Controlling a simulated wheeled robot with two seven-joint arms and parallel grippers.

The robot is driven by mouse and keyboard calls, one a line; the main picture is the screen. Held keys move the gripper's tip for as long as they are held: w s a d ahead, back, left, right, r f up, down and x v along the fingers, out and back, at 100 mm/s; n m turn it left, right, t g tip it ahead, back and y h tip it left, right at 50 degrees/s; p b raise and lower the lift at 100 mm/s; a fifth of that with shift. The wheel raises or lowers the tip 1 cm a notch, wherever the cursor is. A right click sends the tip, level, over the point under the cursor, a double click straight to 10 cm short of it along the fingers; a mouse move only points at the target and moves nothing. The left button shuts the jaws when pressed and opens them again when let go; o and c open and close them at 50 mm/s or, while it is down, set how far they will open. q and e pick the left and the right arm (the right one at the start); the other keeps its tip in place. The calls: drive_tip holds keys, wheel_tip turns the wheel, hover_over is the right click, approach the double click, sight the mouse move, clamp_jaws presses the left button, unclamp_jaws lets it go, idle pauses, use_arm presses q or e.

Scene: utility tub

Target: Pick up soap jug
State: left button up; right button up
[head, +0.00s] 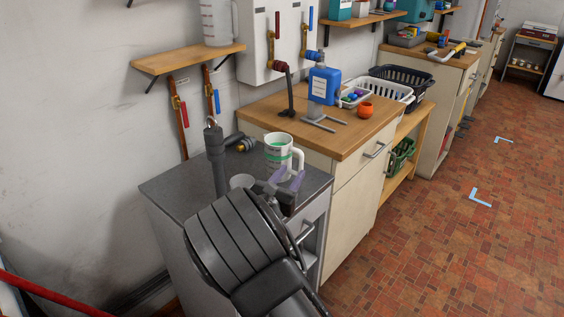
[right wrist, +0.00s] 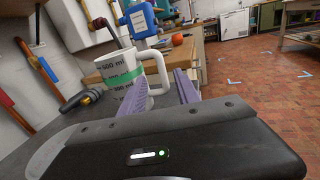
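The soap jug, a white measuring jug (head: 277,152) with a green band and a loop handle, stands upright on the grey counter top (head: 180,188). In the right wrist view the jug (right wrist: 118,72) shows "500 ml" marks, with its handle on the right. My right gripper (head: 287,177) is open, just in front of the jug. In the right wrist view its two purple fingers (right wrist: 161,80) are spread, with the handle appearing between them. I cannot tell whether either finger touches the handle. My left gripper is not in view.
A dark nozzle-like tool (head: 241,143) lies behind. On the wooden counter (head: 360,137) are a blue container (head: 324,86) and an orange pot (head: 365,109). The tiled floor at right is clear.

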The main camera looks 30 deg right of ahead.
sight(300, 163)
drive_tip(key=shift+x, duration=1.05)
drive_tip(key=x, duration=0.5)
drive_tip(key=shift+d, duration=0.2)
clamp_jaws()
drive_tip(key=shift+r, duration=0.1)
idle(1.0)
